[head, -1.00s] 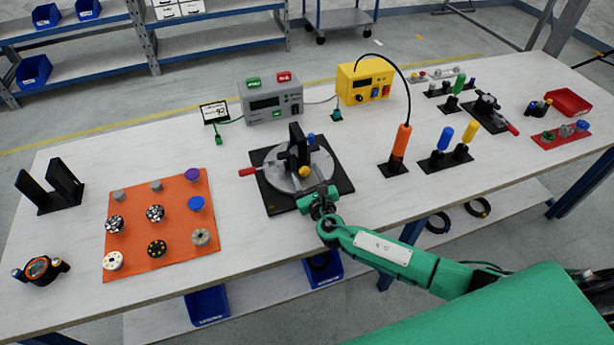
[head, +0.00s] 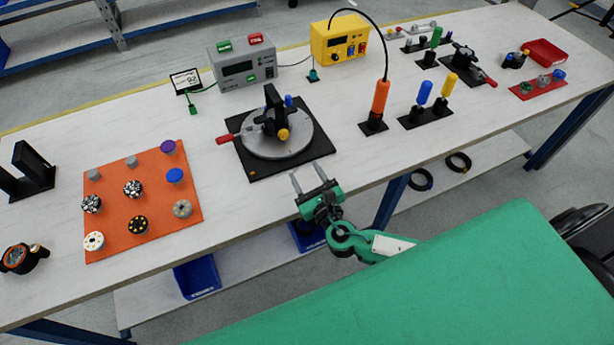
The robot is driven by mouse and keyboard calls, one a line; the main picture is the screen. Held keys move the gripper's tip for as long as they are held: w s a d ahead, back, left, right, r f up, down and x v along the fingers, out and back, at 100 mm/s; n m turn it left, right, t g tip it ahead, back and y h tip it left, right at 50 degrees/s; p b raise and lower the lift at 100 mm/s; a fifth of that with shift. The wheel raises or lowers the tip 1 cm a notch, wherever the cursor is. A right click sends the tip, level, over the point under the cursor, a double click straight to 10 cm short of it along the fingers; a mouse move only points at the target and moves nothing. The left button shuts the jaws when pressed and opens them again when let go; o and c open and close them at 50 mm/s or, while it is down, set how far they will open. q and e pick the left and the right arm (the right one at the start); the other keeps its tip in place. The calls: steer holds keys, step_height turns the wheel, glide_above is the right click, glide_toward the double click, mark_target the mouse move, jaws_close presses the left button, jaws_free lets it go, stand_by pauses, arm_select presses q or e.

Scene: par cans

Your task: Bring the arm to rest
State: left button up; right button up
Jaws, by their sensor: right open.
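My right gripper (head: 309,181) is in the head view at the front edge of the table (head: 225,210). Its two grey fingers are apart and nothing is between them. It is just in front of the black base plate (head: 257,168) with the round grey turntable (head: 262,147), and apart from it. A black upright fixture with a yellow knob (head: 283,134) stands on the turntable. My green right arm comes in from the lower right. My left gripper is not in view.
An orange mat (head: 155,210) with several small round parts lies at left. A grey device (head: 238,68), a yellow device (head: 338,45) and an orange-handled tool (head: 379,100) stand behind and right. Blue bins (head: 197,278) sit below the front edge.

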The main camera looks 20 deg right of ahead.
steer(key=shift+s, duration=0.15)
stand_by(0.4)
steer(key=m, duration=0.1)
steer(key=m+h, duration=0.1)
steer(key=m, duration=0.1)
steer(key=shift+s+d+r+m+g+h, duration=0.15)
steer(key=shift+s+d+m+g+h, duration=0.15)
steer(key=s+d+f+m+g+y, duration=0.1)
steer(key=s+m+g, duration=0.6)
steer(key=s+m, duration=0.75)
steer(key=s+d+f+m+g, duration=0.15)
steer(key=s+m+g, duration=0.65)
steer(key=m, duration=1.1)
step_height(320, 180, down, 30)
steer(key=s, duration=0.2)
steer(key=s+d+f, duration=0.1)
steer(key=s+f, duration=0.8)
steer(key=f, duration=0.1)
steer(key=s+d+f+g, duration=0.1)
steer(key=s+d+f, duration=0.1)
steer(key=s+f, duration=0.7)
steer(key=shift+s+d+f, duration=0.25)
steer(key=shift+s+f, duration=0.15)
steer(key=shift+s, duration=0.05)
